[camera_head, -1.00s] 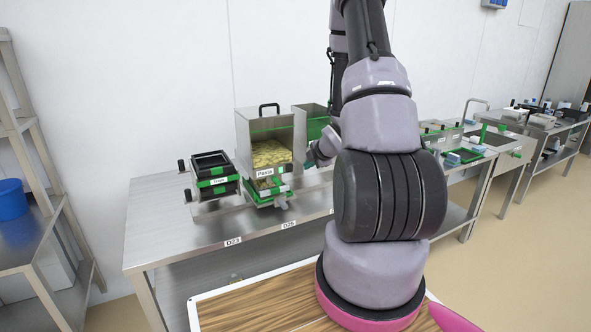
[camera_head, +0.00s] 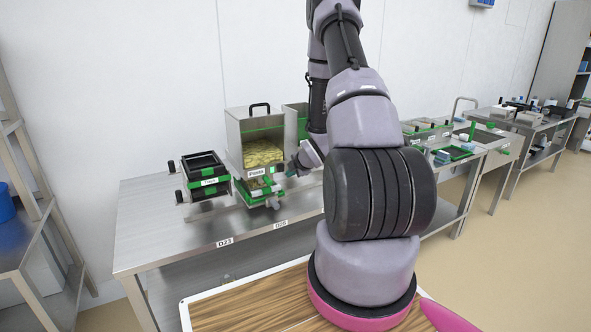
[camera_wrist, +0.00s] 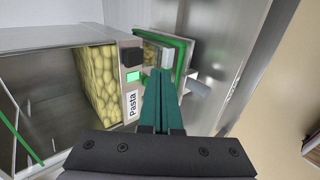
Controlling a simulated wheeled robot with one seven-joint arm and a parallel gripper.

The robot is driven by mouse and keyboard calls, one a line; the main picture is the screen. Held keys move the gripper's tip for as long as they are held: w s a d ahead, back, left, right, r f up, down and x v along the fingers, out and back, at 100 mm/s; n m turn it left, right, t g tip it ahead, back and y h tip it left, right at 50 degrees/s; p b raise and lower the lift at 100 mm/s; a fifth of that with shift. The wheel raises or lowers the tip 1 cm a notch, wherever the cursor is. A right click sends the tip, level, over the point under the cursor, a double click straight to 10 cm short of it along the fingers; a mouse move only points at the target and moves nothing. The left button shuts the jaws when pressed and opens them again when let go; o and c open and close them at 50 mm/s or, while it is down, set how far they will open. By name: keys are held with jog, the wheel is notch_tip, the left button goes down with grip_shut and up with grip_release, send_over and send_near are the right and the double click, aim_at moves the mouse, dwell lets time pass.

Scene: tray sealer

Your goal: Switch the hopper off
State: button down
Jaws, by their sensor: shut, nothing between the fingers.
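The hopper (camera_head: 236,135) is an open metal bin of yellow pasta with a black top handle, on the steel table. It fills the left of the wrist view, cut off by the edge (camera_wrist: 45,65). Its front panel carries a "Pasta" label (camera_wrist: 131,104), a lit green square (camera_wrist: 133,76) and a black block-like control (camera_wrist: 132,56); I cannot tell the control's position. My gripper (camera_wrist: 160,72) has its dark green fingers shut and empty, just right of that panel in the wrist view. I cannot tell whether they touch anything. My arm hides part of the table in the head view.
A green-framed tray part (camera_wrist: 180,52) lies just beyond the fingertips. A second unit with black trays (camera_head: 205,172) stands left of the hopper. Another bin (camera_head: 295,122) stands behind right. The table front (camera_head: 185,240) is bare around its labels.

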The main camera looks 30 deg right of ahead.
aim_at(281, 167)
jog(key=shift+w+a, duration=0.1)
jog(key=shift+w, duration=2.25)
jog(key=shift+w+r, duration=0.35)
jog(key=shift+w, duration=0.05)
jog(key=shift+w+r, duration=0.15)
jog(key=shift+r, duration=0.65)
